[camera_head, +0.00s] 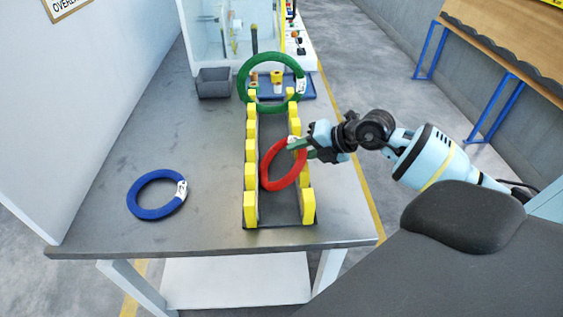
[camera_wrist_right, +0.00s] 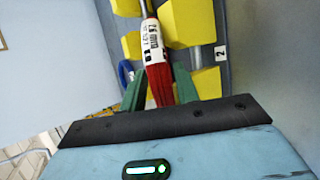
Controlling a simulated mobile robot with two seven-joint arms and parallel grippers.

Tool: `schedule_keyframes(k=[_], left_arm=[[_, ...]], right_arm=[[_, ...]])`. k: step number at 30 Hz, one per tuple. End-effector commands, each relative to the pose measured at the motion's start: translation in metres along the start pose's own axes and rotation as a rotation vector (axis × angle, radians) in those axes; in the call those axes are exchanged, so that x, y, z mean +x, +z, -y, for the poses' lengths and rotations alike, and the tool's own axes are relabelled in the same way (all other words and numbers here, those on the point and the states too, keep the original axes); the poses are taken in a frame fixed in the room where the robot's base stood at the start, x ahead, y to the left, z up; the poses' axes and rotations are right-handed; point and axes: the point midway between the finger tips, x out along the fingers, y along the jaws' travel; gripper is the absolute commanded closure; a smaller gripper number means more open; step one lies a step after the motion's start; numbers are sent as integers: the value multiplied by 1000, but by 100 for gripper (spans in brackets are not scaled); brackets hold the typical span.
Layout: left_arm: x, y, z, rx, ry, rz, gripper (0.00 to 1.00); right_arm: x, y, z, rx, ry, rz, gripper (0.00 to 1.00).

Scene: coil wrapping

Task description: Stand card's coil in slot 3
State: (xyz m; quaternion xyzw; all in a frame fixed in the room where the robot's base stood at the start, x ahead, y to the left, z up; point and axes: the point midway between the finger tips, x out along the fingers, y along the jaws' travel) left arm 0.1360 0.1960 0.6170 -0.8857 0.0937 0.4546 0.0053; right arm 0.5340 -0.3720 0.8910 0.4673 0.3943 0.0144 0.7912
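A red coil (camera_head: 270,181) is held upright, slightly tilted, over the channel of the rack with yellow posts (camera_head: 250,211). My right gripper (camera_head: 298,148) is shut on its upper right part, at the white label. In the right wrist view the green fingers (camera_wrist_right: 160,88) flank the red coil (camera_wrist_right: 160,82) closely. I cannot tell whether the coil touches the rack floor. A green coil (camera_head: 242,80) stands upright at the rack's far end. A blue coil (camera_head: 137,206) lies flat on the table, left of the rack. My left gripper is out of view.
A grey bin (camera_head: 214,84) and a clear-walled machine (camera_head: 216,35) stand at the back of the grey table (camera_head: 110,150). The table is clear between the blue coil and the rack.

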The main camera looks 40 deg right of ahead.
Motion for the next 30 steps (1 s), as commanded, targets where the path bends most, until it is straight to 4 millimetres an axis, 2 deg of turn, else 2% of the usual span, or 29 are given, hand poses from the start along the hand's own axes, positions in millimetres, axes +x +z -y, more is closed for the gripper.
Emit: schedule_keyframes(k=[8,16,30], left_arm=[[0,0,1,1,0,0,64],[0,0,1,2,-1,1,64],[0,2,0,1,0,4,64]], right_arm=[[3,0,0,-1,0,0,69],[3,0,0,-1,0,0,100],[0,2,-5,-2,4,3,100]])
